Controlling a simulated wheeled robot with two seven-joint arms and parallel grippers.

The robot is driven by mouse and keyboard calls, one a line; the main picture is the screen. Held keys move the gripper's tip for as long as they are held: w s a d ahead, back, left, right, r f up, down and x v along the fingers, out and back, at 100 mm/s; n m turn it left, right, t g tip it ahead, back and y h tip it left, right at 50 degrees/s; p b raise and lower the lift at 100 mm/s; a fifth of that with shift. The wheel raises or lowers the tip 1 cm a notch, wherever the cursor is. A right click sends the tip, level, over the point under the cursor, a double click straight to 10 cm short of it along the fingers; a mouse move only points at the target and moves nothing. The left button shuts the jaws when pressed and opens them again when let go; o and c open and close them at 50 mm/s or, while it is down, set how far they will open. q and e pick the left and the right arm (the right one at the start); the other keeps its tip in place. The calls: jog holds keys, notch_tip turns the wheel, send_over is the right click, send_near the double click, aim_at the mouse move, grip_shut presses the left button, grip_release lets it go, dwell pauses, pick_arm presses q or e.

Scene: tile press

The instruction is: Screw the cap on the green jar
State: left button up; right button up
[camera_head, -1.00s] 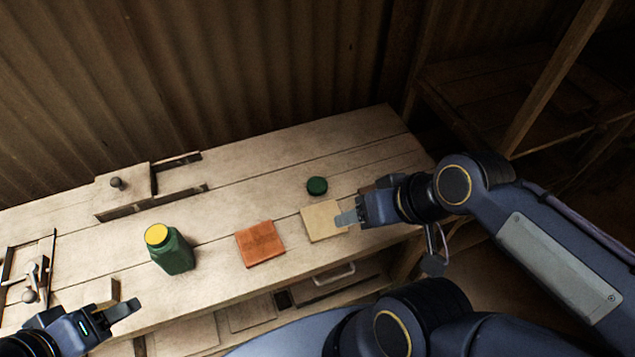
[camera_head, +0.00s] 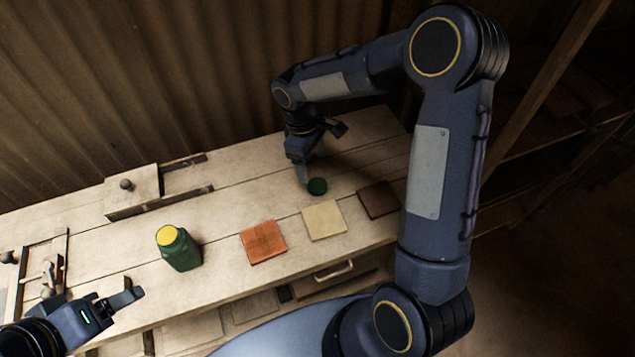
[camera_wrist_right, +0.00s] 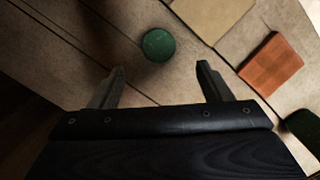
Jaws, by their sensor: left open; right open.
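The green jar (camera_head: 180,253) stands upright on the bench, left of the tiles, with a yellow top (camera_head: 167,235). The round green cap (camera_head: 317,186) lies on the bench behind the cream tile. It also shows in the right wrist view (camera_wrist_right: 158,45), ahead of the fingers. My right gripper (camera_head: 302,176) is open and points down just left of the cap, which is not between its fingers. In the right wrist view its two fingers (camera_wrist_right: 158,88) are apart and empty. My left gripper (camera_head: 128,300) is open and empty near the bench's front edge, in front of the jar.
An orange tile (camera_head: 263,242), a cream tile (camera_head: 324,221) and a dark brown tile (camera_head: 379,199) lie in a row on the bench (camera_head: 240,190). A slotted wooden fixture with a knob (camera_head: 127,185) is at the back left.

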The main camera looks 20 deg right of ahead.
aim_at(317, 185)
jog(key=shift+w+f, duration=0.1)
jog(key=shift+f, duration=0.1)
jog(key=shift+f, duration=0.1)
jog(key=shift+s+d+f, duration=0.1)
jog(key=shift+s+f, duration=0.1)
jog(key=shift+f, duration=0.95)
jog(key=shift+s+d+f+p, duration=0.1)
jog(key=shift+d+f+p, duration=0.1)
jog(key=shift+f, duration=0.65)
jog(key=shift+s+d+f+p, duration=0.1)
jog(key=shift+f+p, duration=0.15)
jog(key=shift+f, duration=0.65)
jog(key=shift+s+d+f+p, duration=0.1)
jog(key=shift+f+p, duration=0.1)
jog(key=shift+f, duration=0.65)
jog(key=c, duration=1.1)
